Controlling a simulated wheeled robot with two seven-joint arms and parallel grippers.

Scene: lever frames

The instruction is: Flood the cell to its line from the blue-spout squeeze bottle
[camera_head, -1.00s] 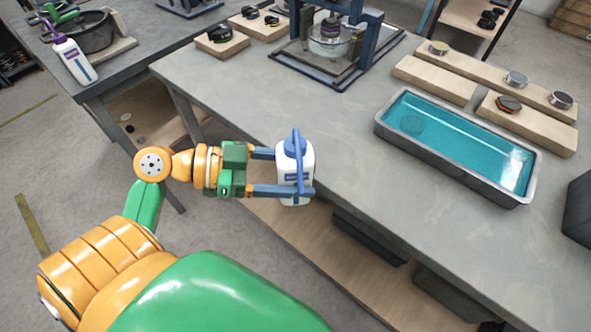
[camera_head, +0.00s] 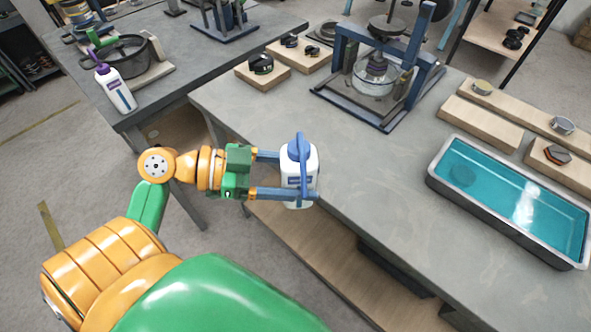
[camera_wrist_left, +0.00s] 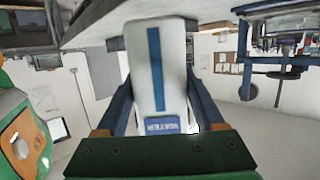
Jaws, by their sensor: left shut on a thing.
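My left gripper (camera_head: 299,176) is shut on the blue-spout squeeze bottle (camera_head: 294,203), a white bottle with a blue cap and spout. It holds the bottle roughly upright by the near edge of the grey bench. In the left wrist view the bottle (camera_wrist_left: 157,60) fills the space between the fingers, with a blue stripe and a label. The cell (camera_head: 372,84), a clear round glass dish, sits inside a blue press frame (camera_head: 340,62) on the bench, farther back and right of the bottle. Its fill line is too small to make out. My right gripper is not in view.
A purple-spout bottle (camera_head: 116,90) stands on the left table by a dark pot (camera_head: 127,58). A tray of teal liquid (camera_head: 436,185) lies at the right of the bench (camera_head: 345,170). Wooden blocks (camera_head: 262,76) sit left of the frame. The bench between bottle and frame is clear.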

